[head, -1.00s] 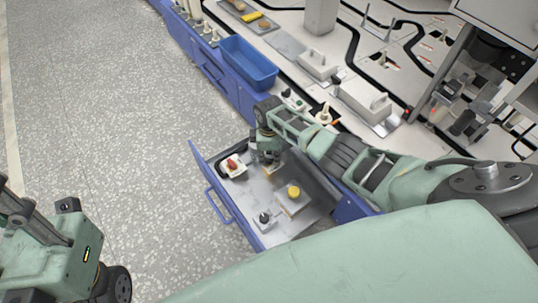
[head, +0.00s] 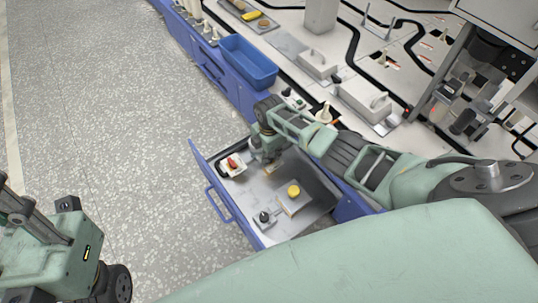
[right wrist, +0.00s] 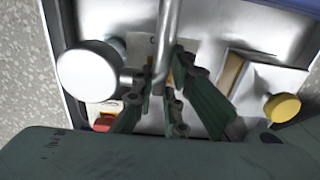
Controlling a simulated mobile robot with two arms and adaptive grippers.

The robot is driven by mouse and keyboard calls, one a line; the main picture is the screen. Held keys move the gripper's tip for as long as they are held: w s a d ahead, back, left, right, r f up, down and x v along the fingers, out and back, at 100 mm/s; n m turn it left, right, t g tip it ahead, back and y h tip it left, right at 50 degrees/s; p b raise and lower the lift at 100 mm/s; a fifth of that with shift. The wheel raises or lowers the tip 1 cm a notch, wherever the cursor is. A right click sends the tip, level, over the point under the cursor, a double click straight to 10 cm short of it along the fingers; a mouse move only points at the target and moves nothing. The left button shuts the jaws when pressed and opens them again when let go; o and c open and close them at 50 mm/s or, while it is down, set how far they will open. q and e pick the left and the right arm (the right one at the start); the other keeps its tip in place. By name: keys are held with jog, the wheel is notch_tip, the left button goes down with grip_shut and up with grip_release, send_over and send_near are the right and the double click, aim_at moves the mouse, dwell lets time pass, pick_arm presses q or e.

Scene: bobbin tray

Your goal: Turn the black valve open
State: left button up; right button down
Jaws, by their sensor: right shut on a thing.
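An open drawer (head: 304,217) holds a small fitting with a black knob (head: 264,216) on a pale plate, near its front corner. A red part (head: 232,162) on a white base and a yellow cap (head: 293,191) on a plate are also in it. My right gripper (head: 267,158) points down into the drawer, beside the red part and apart from the black knob. In the right wrist view its fingers (right wrist: 165,98) are shut on a shiny metal rod (right wrist: 166,45), beside a pale round end (right wrist: 88,72). My left gripper (head: 14,207) is cut off at the left edge.
The drawer's blue front (head: 221,196) faces the open speckled floor (head: 110,120). A blue bin (head: 248,61) stands on the bench above, with pale boxes (head: 366,97) to its right. My right arm passes over the drawer's back edge.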

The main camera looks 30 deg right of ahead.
dwell(0.4)
jog(key=c, duration=1.8)
grip_release()
jog(key=shift+o, duration=0.2)
jog(key=shift+r, duration=0.1)
notch_tip(320, 180, up, 12)
